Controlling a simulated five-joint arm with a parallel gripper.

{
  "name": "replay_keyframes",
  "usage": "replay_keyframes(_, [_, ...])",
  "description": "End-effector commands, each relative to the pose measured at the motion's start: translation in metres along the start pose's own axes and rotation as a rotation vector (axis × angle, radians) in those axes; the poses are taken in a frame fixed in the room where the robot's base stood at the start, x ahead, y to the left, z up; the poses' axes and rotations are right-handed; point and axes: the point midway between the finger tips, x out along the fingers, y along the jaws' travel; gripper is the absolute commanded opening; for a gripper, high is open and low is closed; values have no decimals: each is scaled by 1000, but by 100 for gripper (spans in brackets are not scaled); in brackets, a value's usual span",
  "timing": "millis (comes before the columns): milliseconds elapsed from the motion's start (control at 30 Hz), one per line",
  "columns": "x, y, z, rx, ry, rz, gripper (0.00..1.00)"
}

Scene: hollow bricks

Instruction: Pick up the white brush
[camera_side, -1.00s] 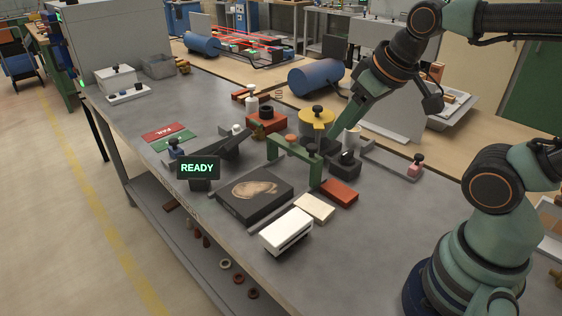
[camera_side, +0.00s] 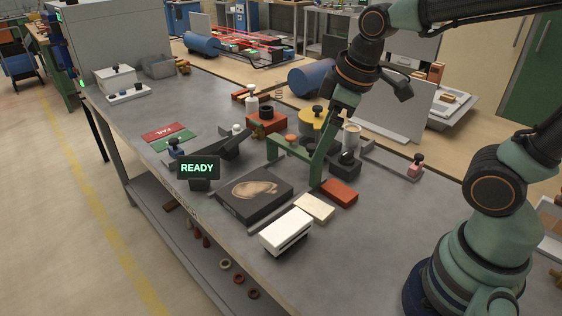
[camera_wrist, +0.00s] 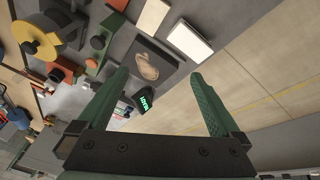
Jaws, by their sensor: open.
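The white brush (camera_side: 287,231) looks like a white rectangular block with a dark lower edge, lying near the front edge of the grey bench. It also shows in the wrist view (camera_wrist: 190,40) at the upper right, beyond the fingertips. My gripper (camera_wrist: 158,74) is open, its two green fingers spread with nothing held between them. In the side view my gripper (camera_side: 324,150) points down behind and to the right of the brush, clear of it, near a green bridge-shaped fixture. Its fingertips overlap that fixture in the picture, so I cannot tell the gap.
A cream block (camera_side: 314,207) lies just behind the brush, with a red-orange block (camera_side: 339,193) beyond. A dark box (camera_side: 254,222) with a tan shape on top lies to the left. A READY display (camera_side: 198,168) stands farther left. The bench right of the brush is clear.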

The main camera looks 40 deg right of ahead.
Motion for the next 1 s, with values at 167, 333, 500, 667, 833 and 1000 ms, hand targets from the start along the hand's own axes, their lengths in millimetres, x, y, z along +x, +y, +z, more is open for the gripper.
replay_keyframes(167, [35, -22, -18, -422, -107, -100, 100])
replay_keyframes(333, [65, -42, -27, -765, -167, -195, 100])
replay_keyframes(500, [84, -54, -30, -963, -193, -258, 100])
replay_keyframes(667, [95, -58, -29, -1018, -199, -276, 100])
replay_keyframes(833, [121, -62, -20, -1017, -201, -278, 100])
replay_keyframes(1000, [145, -65, -13, -1015, -200, -277, 100])
